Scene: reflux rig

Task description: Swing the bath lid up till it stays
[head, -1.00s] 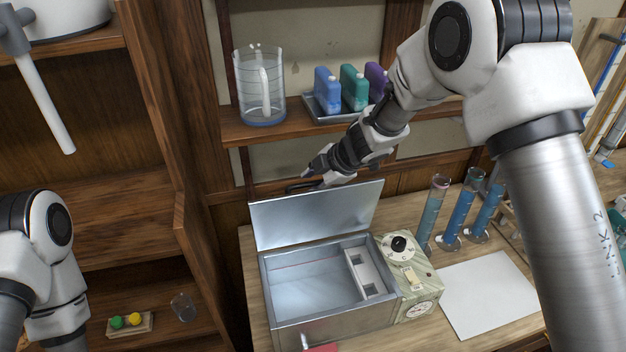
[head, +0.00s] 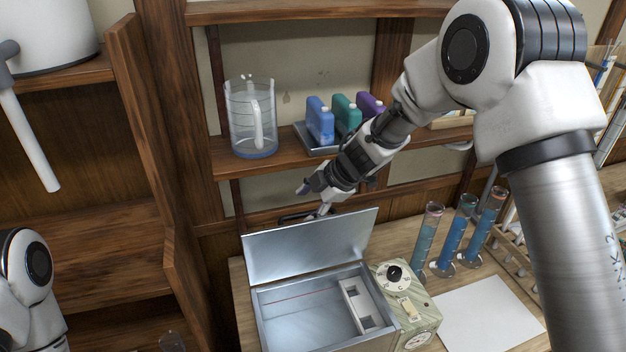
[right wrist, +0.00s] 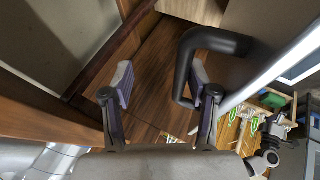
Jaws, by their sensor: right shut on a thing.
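The bath (head: 385,343) is a metal box on the bench. Its lid (head: 310,246) stands raised along the back edge, close to upright, and the inside shows. The dark lid handle (head: 296,216) sticks out behind the lid's top edge; it shows larger in the right wrist view (right wrist: 213,38). My right gripper (head: 309,194) is behind and above the lid, shut on the handle. In the right wrist view the handle's bar lies between the fingers (right wrist: 161,86), close to the right-hand one. My left arm shows at the left edge, but its gripper is out of view.
A control box with a dial (head: 405,305) adjoins the bath's right side. Blue-filled cylinders (head: 454,238) and a white sheet (head: 487,312) are further right. Above the lid, a shelf (head: 285,152) holds a glass jug (head: 251,125) and a tray of coloured bottles (head: 320,120).

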